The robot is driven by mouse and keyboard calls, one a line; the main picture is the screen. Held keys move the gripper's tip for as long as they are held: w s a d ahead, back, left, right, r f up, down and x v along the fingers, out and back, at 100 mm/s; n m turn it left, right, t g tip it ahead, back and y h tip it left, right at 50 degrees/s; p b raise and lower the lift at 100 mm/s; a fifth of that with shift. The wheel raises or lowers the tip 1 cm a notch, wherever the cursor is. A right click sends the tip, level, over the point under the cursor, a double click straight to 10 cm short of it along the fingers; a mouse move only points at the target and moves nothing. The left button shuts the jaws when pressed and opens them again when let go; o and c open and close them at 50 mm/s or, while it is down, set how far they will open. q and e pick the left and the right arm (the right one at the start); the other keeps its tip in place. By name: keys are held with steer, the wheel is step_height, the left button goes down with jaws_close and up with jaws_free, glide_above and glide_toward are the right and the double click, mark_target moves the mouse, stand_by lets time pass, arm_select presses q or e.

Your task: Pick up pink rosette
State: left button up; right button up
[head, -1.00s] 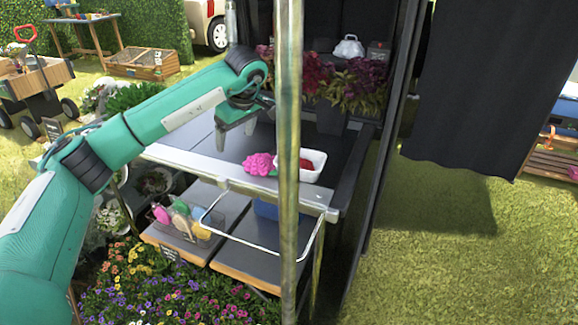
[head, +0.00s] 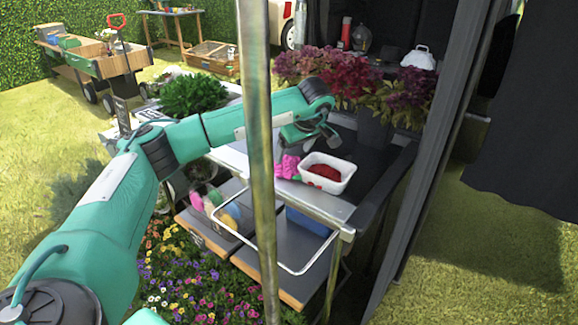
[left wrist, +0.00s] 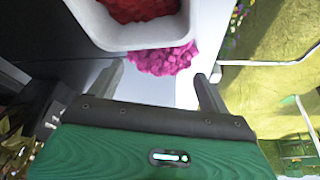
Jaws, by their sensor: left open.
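The pink rosette (head: 289,167) lies on the grey table, at the left side of a white tub (head: 340,184) that holds something red. My left gripper (head: 306,146) is above the table close to the rosette, its fingers pointing down and partly covering it in the head view. In the left wrist view the rosette (left wrist: 163,60) shows beyond and between the two fingertips of the open left gripper (left wrist: 162,72), right against the tub's rim (left wrist: 150,43). Whether the fingers touch it cannot be told. My right gripper is not in view.
A metal pole (head: 258,150) crosses the head view in front of my left arm. Potted red and purple plants (head: 350,80) stand at the back of the table. A lower shelf holds a wire basket with coloured things (head: 225,212). Flowers (head: 200,280) grow below.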

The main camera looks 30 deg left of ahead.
mark_target(288, 159)
arm_select(q)
steer(key=x, duration=0.2)
steer(key=a+x, duration=0.1)
steer(key=x, duration=0.2)
steer(key=shift+w, duration=0.1)
steer(key=c, duration=1.1)
